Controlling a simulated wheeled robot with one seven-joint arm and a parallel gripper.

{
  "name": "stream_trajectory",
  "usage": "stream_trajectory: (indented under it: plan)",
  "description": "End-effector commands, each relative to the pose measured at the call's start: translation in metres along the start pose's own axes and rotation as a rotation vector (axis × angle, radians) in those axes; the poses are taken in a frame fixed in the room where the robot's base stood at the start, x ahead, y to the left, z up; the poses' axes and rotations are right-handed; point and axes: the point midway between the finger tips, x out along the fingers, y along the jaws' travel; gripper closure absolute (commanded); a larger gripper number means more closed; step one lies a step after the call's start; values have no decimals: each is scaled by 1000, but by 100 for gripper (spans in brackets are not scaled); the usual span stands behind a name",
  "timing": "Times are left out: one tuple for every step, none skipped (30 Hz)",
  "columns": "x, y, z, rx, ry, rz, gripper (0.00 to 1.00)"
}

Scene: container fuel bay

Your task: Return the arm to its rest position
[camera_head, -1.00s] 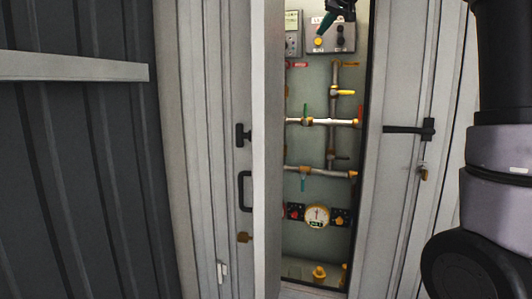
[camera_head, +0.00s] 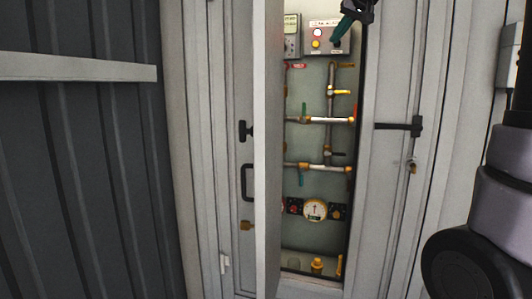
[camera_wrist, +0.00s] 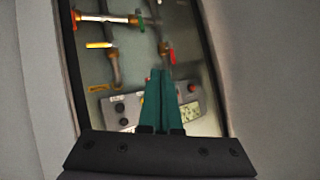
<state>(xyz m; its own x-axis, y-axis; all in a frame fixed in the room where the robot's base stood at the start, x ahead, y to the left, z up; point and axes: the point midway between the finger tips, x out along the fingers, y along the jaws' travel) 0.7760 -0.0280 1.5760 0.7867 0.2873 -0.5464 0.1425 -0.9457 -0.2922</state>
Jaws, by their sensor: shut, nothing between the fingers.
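My gripper (camera_head: 342,27) shows at the top of the head view, in front of the upper part of an open cabinet. Its teal fingers are together with nothing between them. They overlap the right part of the grey control box (camera_head: 320,37) there; I cannot tell whether they touch it. In the wrist view the shut fingers (camera_wrist: 159,75) point into the cabinet, over the control box (camera_wrist: 118,108). My arm's dark and grey links fill the right side of the head view.
The open cabinet door (camera_head: 267,150) stands edge-on, left of the opening. Inside are pipes with coloured valve handles (camera_head: 327,119) and a round gauge (camera_head: 315,209). The right door (camera_head: 388,200) has a black latch (camera_head: 416,126). A pale ledge (camera_head: 75,67) juts from the dark wall at left.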

Motion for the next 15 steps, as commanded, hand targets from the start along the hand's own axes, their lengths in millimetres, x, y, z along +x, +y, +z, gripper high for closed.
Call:
stream_trajectory:
  plan:
    - [-10, 4, 13, 18, -11, 3, 100]
    - [-14, 5, 22, 29, -20, 6, 100]
    - [-20, 8, 34, 45, -32, 10, 100]
    - [-26, 11, 44, 59, -42, 13, 100]
    - [-31, 12, 56, 71, -52, 16, 100]
    - [-38, 15, 73, 90, -68, 22, 100]
    - [-44, 18, 87, 105, -81, 29, 100]
    - [-51, 20, 103, 121, -95, 35, 100]
    - [-60, 23, 127, 144, -114, 45, 100]
    - [-68, 26, 147, 162, -129, 55, 100]
    - [-75, 29, 169, 180, -146, 66, 100]
    - [-83, 32, 198, 203, -168, 82, 100]
    - [-89, 35, 219, 221, -183, 95, 100]
    - [-94, 37, 239, 235, -198, 108, 100]
    - [-99, 40, 265, 254, -216, 124, 100]
